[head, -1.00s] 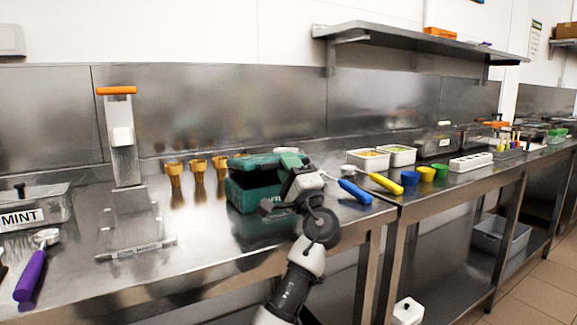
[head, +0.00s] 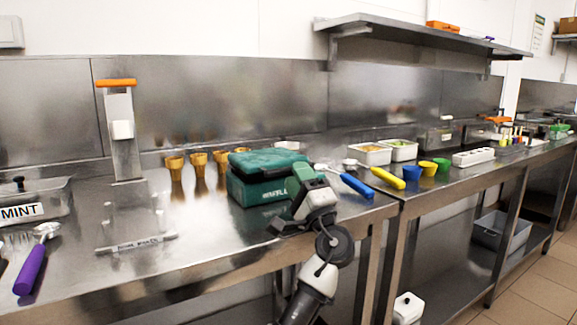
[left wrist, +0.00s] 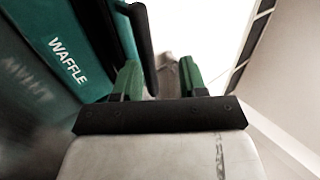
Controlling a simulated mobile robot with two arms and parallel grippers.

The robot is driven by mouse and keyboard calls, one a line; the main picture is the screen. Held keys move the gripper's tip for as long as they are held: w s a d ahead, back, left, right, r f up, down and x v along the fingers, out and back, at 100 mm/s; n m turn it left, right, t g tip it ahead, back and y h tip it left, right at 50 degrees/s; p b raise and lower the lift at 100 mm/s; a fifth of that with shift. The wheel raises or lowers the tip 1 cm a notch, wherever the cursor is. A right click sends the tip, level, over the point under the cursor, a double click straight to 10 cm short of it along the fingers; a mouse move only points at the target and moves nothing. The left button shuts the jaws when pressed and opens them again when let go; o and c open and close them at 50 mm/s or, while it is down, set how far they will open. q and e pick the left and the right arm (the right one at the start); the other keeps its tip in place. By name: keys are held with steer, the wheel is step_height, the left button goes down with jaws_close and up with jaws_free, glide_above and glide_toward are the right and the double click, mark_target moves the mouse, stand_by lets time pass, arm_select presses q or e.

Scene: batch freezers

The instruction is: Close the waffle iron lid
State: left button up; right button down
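The green waffle iron (head: 247,193) sits on the steel counter, left of my left gripper. Its lid (head: 270,161) lies low and nearly level over the base; a thin dark line runs between them, and I cannot tell if it is fully shut. In the left wrist view the green front marked WAFFLE (left wrist: 62,45) fills the upper left. My left gripper (head: 305,178) is at the iron's right front corner. In the left wrist view its green fingers (left wrist: 157,80) stand apart with nothing held between them. Whether it touches the iron is unclear. My right gripper is out of view.
Several gold cups (head: 198,163) stand behind and left of the iron. A blue-handled scoop (head: 356,186) and a yellow-handled scoop (head: 388,178) lie to the right. An orange-handled dispenser (head: 121,130) stands at left.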

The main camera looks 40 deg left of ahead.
arm_select(q)
steer(key=v, duration=0.4)
steer(key=shift+s+d+f, duration=0.1)
steer(key=shift+d+f, duration=0.05)
steer(key=shift+d, duration=0.2)
steer(key=shift+s+d+f, duration=0.2)
steer(key=shift+d+f, duration=0.05)
steer(key=shift+f, duration=0.05)
